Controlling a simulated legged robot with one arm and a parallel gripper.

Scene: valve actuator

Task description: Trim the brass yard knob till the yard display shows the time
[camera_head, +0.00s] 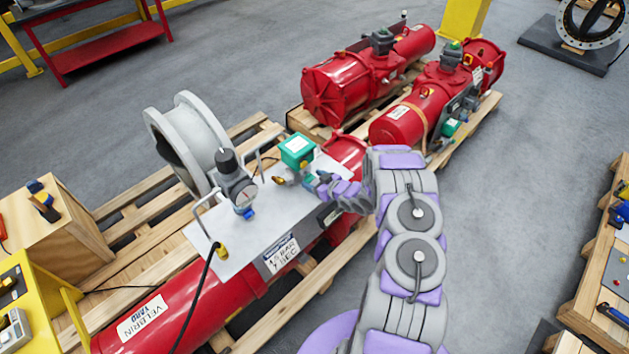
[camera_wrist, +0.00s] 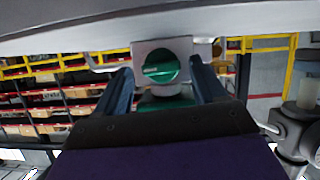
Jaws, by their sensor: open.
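In the head view, a small brass-coloured fitting (camera_head: 279,181), possibly the brass yard knob, sits on the grey plate (camera_head: 222,240) below a green-topped box (camera_head: 297,149). My gripper (camera_head: 313,181) is just right of it, over the plate. In the wrist view, my gripper (camera_wrist: 162,78) is open, its two dark fingers on either side of a round green slotted part (camera_wrist: 160,67) on a pale block. I cannot tell whether they touch it. A white sign (camera_head: 281,253) on the plate's front reads about 1.5 BAR, 7 SEC. No lit time readout is legible.
The plate sits on a red actuator (camera_head: 185,300) labelled VELBRIN YARD, on a wooden pallet (camera_head: 265,325). A regulator with a gauge (camera_head: 240,190), metal handles and a black cable stand left of my gripper. A grey flanged ring (camera_head: 190,140) is behind.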

